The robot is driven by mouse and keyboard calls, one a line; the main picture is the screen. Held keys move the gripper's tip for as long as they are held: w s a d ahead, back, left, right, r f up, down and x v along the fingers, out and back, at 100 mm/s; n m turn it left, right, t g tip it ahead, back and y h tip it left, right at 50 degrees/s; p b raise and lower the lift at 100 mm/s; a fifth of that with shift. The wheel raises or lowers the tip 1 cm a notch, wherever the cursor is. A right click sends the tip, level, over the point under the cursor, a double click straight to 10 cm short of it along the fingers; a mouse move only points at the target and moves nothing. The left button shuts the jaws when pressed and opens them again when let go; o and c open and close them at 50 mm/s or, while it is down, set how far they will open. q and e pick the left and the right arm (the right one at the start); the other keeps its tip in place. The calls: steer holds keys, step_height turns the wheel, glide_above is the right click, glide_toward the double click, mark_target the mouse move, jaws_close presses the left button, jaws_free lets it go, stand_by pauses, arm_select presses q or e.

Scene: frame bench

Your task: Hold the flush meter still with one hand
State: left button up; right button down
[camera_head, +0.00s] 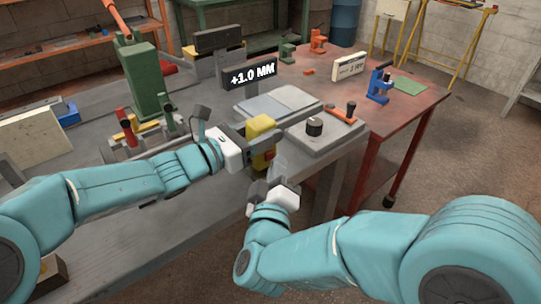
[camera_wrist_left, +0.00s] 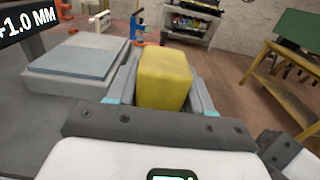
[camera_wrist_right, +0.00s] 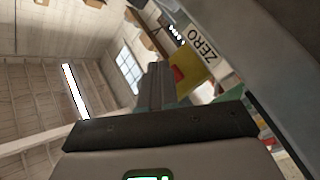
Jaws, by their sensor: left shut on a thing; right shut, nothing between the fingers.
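The flush meter, a yellow block (camera_head: 261,126), is at the front edge of the bench. It also shows between the fingers in the left wrist view (camera_wrist_left: 164,78). My left gripper (camera_head: 246,137) is shut on it from the left. My right gripper (camera_head: 278,172) is shut and empty, just below and right of the meter, in front of the bench edge. A display (camera_head: 250,75) behind the meter reads +1.0 MM.
A grey plate (camera_head: 278,103) lies behind the meter. A green press (camera_head: 145,78) stands at left. A red table (camera_head: 410,112) with a blue tool (camera_head: 379,86) is beyond.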

steer(key=shift+w+a, duration=0.3)
steer(key=shift+w, duration=0.15)
stand_by(0.6)
steer(key=shift+s, duration=0.15)
steer(key=shift+s+d, duration=0.55)
steer(key=shift+s, duration=0.1)
steer(key=shift+s+d, duration=0.75)
steer(key=shift+s, duration=0.3)
steer(key=shift+s+d, duration=0.7)
steer(key=shift+s, duration=0.3)
arm_select(q)
steer(key=o, duration=1.2)
